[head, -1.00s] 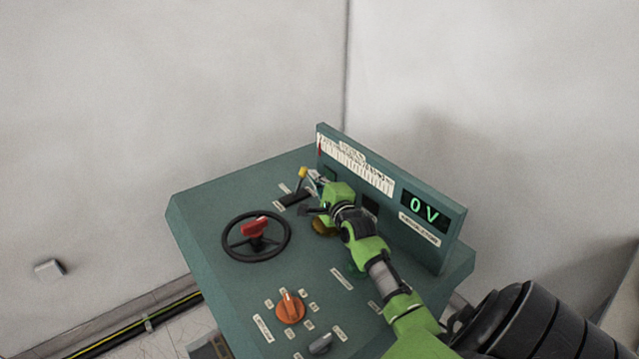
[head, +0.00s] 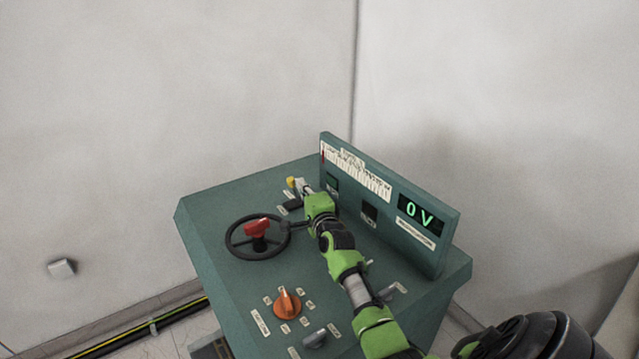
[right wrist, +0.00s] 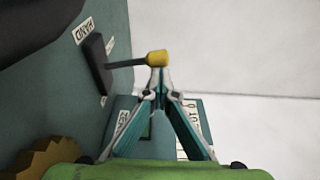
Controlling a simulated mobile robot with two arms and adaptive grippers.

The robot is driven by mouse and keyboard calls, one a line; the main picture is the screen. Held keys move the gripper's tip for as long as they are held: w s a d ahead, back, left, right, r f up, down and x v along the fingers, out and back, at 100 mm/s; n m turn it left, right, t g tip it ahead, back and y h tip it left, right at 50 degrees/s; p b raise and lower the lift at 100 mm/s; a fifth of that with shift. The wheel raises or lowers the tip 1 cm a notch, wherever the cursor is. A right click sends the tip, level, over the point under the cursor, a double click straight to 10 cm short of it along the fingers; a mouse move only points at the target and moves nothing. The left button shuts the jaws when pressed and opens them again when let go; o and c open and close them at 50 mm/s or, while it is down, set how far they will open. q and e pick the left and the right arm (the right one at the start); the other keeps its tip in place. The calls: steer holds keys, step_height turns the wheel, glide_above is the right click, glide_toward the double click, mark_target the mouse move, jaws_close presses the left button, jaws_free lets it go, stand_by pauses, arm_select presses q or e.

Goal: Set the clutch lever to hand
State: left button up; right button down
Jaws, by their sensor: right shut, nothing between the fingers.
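The clutch lever is a thin rod with a yellow knob (head: 290,182), at the far left of the green console's top. In the right wrist view its knob (right wrist: 157,58) stands out on the dark rod (right wrist: 126,64) from a black slot plate (right wrist: 97,62). A label reading HAND (right wrist: 84,31) sits by the plate's upper end. My right gripper (head: 298,186) is shut and empty; its fingertips (right wrist: 160,74) are right at the knob, apparently touching its side. The lever's base is partly hidden in the head view. My left gripper is out of view.
A black handwheel (head: 258,237) with a red grip is left of my right arm. An orange selector (head: 287,304) and a grey knob (head: 315,339) are nearer. The upright panel (head: 395,205) with a 0 V display stands close on the arm's right.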

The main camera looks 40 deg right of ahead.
steer(key=shift+w+a+f, duration=0.15)
steer(key=shift+w+a, duration=0.1)
steer(key=shift+a, duration=0.4)
steer(key=shift+s+a+f, duration=0.15)
steer(key=shift+a, duration=0.05)
